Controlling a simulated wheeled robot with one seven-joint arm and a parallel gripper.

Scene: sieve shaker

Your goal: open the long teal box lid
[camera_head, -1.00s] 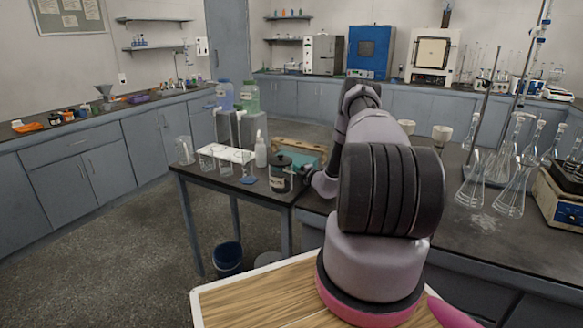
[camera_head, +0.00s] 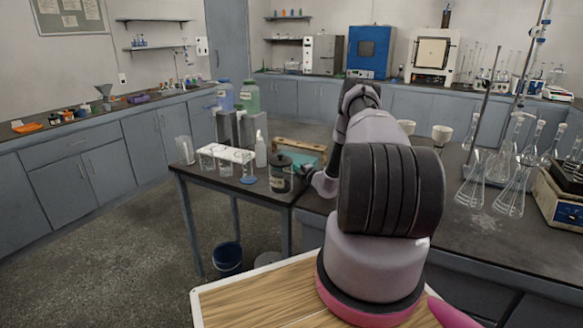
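The long teal box (camera_head: 306,157) sits on the dark side table, behind a dark-capped jar. Its teal surface shows with a brownish strip along its far side. I cannot tell whether that strip is part of the lid or how far the lid stands open. The jar covers its near left part and my arm covers its right end. My gripper (camera_head: 311,174) is low at the box's near right side, mostly hidden by my own arm. Its fingers are too small and covered to tell whether they are open or touching the box.
The dark-capped jar (camera_head: 281,174) stands close in front of the box. A white rack (camera_head: 228,153) with glass beakers and a white bottle (camera_head: 260,150) stand to the left. Glass flasks (camera_head: 512,190) stand on the right bench. A blue bucket (camera_head: 228,257) is on the floor.

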